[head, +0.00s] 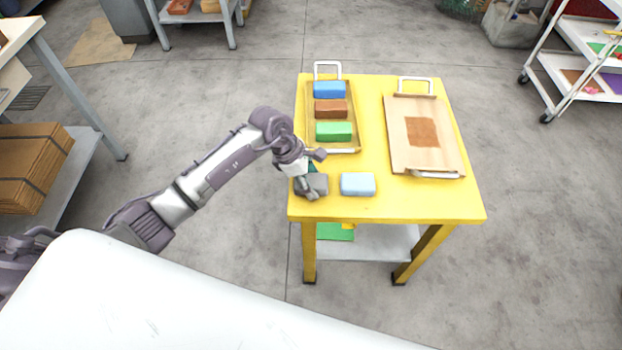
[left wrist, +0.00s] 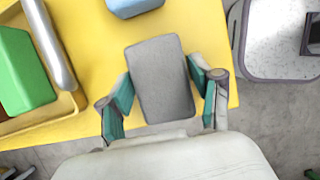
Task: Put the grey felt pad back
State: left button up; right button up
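The grey felt pad (left wrist: 162,82) is a rounded block at the near left corner of the yellow table (head: 390,203). In the head view the pad (head: 319,182) is partly covered by my left gripper (head: 309,190). In the left wrist view my left gripper (left wrist: 160,88) has one teal-lined finger on each long side of the pad. The fingertips look very close to its edges. I cannot tell whether they press on it or whether the pad is lifted. My right gripper is not in view.
A light blue pad (head: 358,184) lies just right of the grey one. A tray (head: 356,92) behind holds blue, brown and green blocks. A wooden board (head: 440,150) with a brown patch lies at the right. Bare yellow table shows between tray and board.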

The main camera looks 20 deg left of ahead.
pick_arm(q)
jog(key=shift+o, duration=0.8)
jog(key=shift+r, duration=0.15)
jog(key=v, duration=1.2)
